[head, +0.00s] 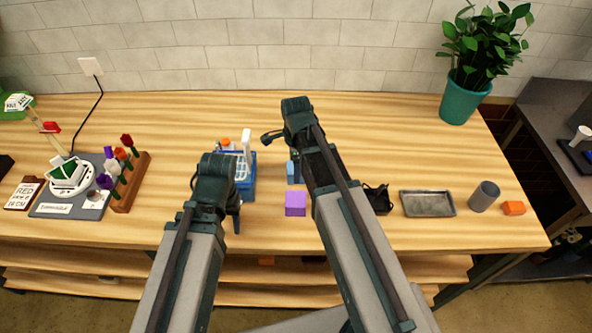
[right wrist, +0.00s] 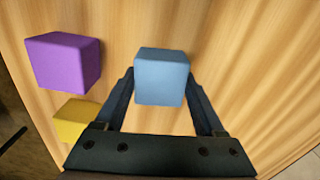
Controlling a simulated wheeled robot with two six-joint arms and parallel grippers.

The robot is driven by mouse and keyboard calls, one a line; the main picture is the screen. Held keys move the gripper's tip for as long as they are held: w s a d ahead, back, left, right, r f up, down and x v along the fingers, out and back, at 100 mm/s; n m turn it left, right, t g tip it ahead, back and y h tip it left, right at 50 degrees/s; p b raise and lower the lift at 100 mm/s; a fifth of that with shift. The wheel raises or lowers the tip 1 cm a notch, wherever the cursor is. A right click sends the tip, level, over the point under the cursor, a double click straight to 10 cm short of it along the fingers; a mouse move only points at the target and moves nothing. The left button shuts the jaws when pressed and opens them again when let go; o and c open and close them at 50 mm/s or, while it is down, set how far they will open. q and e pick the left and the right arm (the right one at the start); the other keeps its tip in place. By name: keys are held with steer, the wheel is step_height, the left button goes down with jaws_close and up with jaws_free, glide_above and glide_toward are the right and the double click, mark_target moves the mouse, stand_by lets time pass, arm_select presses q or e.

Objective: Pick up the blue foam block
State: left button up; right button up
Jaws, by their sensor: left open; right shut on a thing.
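The blue foam block (right wrist: 162,78) sits between the two fingers of my right gripper (right wrist: 161,92) in the right wrist view, with both fingers against its sides. The gripper is shut on it. In the head view the blue block (head: 290,172) is partly hidden by my right arm. I cannot tell whether it still touches the table. My left gripper (head: 236,217) is open and empty, to the left of the purple block.
A purple block (head: 295,203) is near the blue one; a yellow block (right wrist: 76,120) shows in the wrist view. A blue basket (head: 247,185) stands left. A metal tray (head: 427,203), grey cup (head: 484,196) and orange block (head: 513,208) are right. The back middle table is clear.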

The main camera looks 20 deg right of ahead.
arm_select(q)
steer(key=shift+r, duration=0.15)
arm_select(e)
steer(key=shift+r, duration=0.1)
step_height(320, 180, up, 10)
steer(key=p, duration=1)
arm_select(q)
step_height(320, 180, up, 10)
